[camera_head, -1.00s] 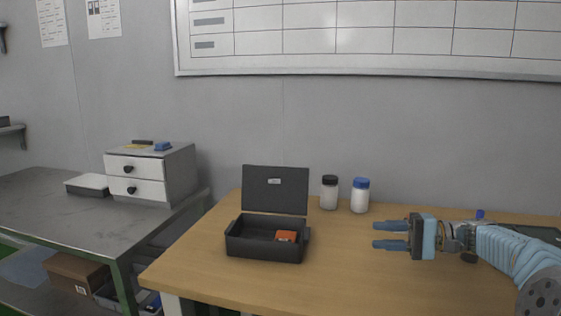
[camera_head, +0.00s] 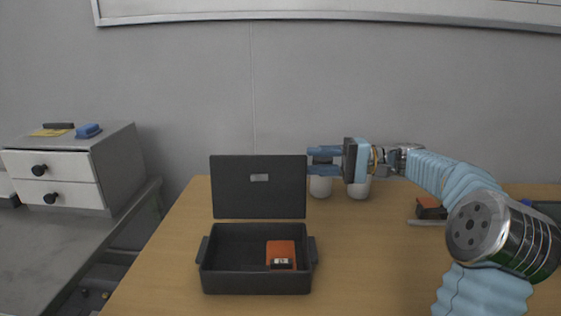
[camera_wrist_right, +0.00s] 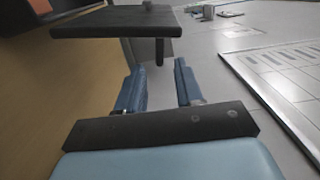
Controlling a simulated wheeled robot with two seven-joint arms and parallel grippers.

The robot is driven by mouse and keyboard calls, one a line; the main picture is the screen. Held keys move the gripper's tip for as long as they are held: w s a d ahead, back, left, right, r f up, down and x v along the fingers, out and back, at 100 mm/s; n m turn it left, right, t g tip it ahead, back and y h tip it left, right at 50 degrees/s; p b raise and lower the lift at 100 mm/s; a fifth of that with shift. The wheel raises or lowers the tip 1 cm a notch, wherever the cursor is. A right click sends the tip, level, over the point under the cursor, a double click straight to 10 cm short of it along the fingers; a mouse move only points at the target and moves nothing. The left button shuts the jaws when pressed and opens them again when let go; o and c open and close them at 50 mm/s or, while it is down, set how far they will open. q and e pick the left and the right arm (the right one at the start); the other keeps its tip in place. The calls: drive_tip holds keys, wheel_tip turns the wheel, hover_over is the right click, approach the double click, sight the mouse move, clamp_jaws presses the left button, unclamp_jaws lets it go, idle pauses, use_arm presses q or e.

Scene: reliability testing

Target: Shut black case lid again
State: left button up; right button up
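The black case (camera_head: 255,284) stands on the wooden table with its lid (camera_head: 258,200) upright at the back. An orange and black item (camera_head: 281,254) lies inside on the right. My right gripper (camera_head: 312,159) is open and empty, at the upper right corner of the lid, its fingers pointing left. In the right wrist view the lid (camera_wrist_right: 115,20) shows as a dark panel ahead of the open fingers (camera_wrist_right: 160,82). I cannot tell whether a finger touches the lid. My left gripper is not in view.
Two white bottles (camera_head: 320,187) (camera_head: 358,189) stand behind the case, partly hidden by my right gripper. An orange and dark object (camera_head: 431,208) lies at the right. A drawer unit (camera_head: 77,167) stands on the grey bench at left. The table right of the case is clear.

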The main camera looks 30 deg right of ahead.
sight(282, 162)
drive_tip(key=x, duration=0.8)
drive_tip(key=shift+a+b, duration=0.15)
drive_tip(key=shift+b, duration=0.2)
drive_tip(key=shift+f, duration=0.1)
clamp_jaws()
